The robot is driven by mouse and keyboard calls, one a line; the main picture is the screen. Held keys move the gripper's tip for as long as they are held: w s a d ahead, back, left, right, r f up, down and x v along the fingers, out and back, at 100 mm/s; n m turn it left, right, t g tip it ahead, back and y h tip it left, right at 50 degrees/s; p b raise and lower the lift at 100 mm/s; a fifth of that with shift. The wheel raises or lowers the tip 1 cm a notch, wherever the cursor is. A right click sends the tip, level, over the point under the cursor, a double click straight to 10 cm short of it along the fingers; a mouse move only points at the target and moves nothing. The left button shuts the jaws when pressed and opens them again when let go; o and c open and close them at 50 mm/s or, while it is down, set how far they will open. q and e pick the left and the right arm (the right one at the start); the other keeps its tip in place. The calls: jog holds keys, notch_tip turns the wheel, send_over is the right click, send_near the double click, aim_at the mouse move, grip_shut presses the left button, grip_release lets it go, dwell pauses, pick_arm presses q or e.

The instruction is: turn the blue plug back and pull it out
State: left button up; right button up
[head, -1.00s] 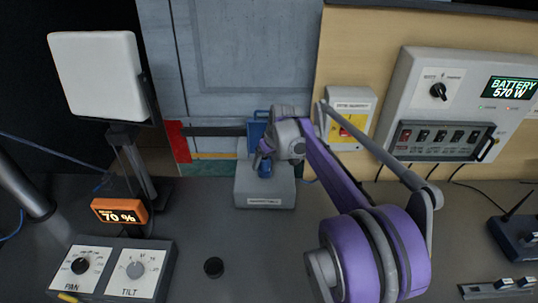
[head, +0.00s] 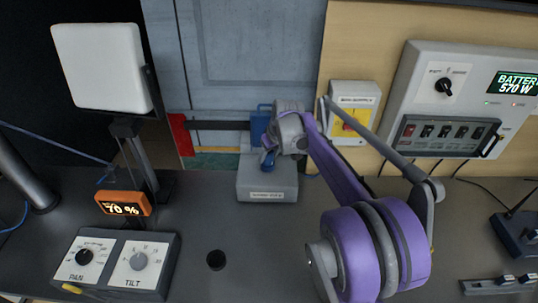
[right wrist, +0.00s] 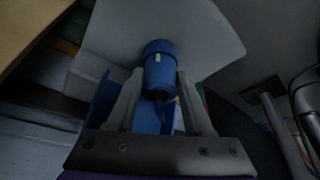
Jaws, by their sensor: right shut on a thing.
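The blue plug (right wrist: 159,62) is a short blue cylinder with a small white mark. In the right wrist view it stands against the pale face of the grey box. In the head view a small blue part of the plug (head: 268,160) shows at the labelled grey box (head: 266,186). My right gripper (right wrist: 158,88) is shut on the plug, with one finger on each side. In the head view my right gripper (head: 270,154) partly covers the plug. How far the plug sits in its socket is hidden. My left gripper is not in view.
A blue upright piece (head: 259,122) stands behind the grey box. A yellow switch box (head: 352,123) and a battery panel (head: 443,100) are on the right. Pan and tilt knobs (head: 112,263), an orange display (head: 123,204) and a white lamp panel (head: 102,68) are on the left.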

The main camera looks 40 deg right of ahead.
grip_shut()
jog(key=shift+a+m+h, duration=0.1)
jog(key=shift+m+h, duration=0.6)
jog(key=shift+m, duration=1)
jog(key=shift+w+a+m+g, duration=0.1)
jog(key=shift+m+g, duration=0.2)
jog(key=shift+m, duration=0.3)
jog(key=shift+m+h, duration=0.5)
jog(key=shift+m, duration=0.4)
jog(key=shift+w+a+m+g+h, duration=0.1)
jog(key=shift+m+g+h, duration=0.35)
jog(key=shift+m, duration=1.05)
